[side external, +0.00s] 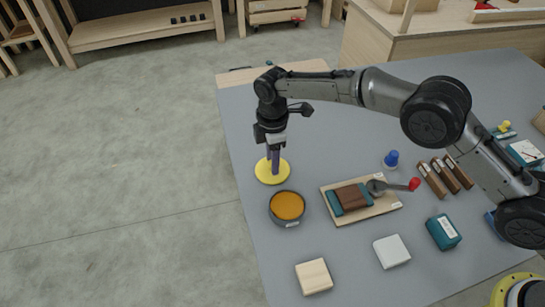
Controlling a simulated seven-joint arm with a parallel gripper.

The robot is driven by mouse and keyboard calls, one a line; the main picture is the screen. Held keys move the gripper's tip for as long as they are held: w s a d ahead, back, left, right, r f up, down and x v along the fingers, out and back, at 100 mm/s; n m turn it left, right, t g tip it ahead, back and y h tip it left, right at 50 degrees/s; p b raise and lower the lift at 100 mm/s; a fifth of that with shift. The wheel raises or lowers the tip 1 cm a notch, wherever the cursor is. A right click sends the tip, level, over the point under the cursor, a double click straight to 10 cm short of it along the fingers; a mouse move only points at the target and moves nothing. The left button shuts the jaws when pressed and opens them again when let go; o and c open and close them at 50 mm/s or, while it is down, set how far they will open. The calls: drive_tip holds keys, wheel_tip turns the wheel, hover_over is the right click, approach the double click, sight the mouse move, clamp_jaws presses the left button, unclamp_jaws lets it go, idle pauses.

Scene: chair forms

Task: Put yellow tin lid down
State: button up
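The yellow tin lid (264,176) is a flat round disc near the left edge of the grey table. My gripper (273,170) points straight down over it, with its fingertips at the lid's middle. The fingers look close together, but I cannot tell whether they are shut on a knob or part of the lid. The lid looks level and at or very near the table surface. An open round tin (287,206) with orange contents stands just below and right of the lid, uncovered.
A board (384,207) with teal and brown blocks and a red-handled tool lies right of the tin. A blue knob-like item (391,159), a white block (391,251), a wooden block (314,276) and a teal box (443,232) stand around it. The table's left edge is close to the lid.

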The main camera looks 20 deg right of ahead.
drive_tip(key=shift+o, duration=1)
wheel_tip(320, 180, up, 12)
drive_tip(key=shift+r, duration=0.2)
